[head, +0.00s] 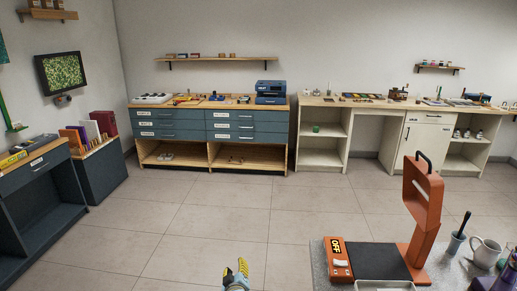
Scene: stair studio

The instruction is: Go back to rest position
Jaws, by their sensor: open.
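My gripper (236,272) shows at the bottom edge of the head view, a little left of centre. Its yellow-and-grey fingers point up in the picture, with a gap between the tips. It is open and I see nothing between the fingers. It is in front of open tiled floor, left of the grey-topped table (322,272) at the bottom right. The rest of my arm is out of the picture below.
An orange press-like device (421,195) with an "OFF" label stands on the table, beside a mug (485,252). A blue drawer cabinet (208,127), white cabinets (426,140) and dark left cabinets (85,182) line the walls. The middle floor is clear.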

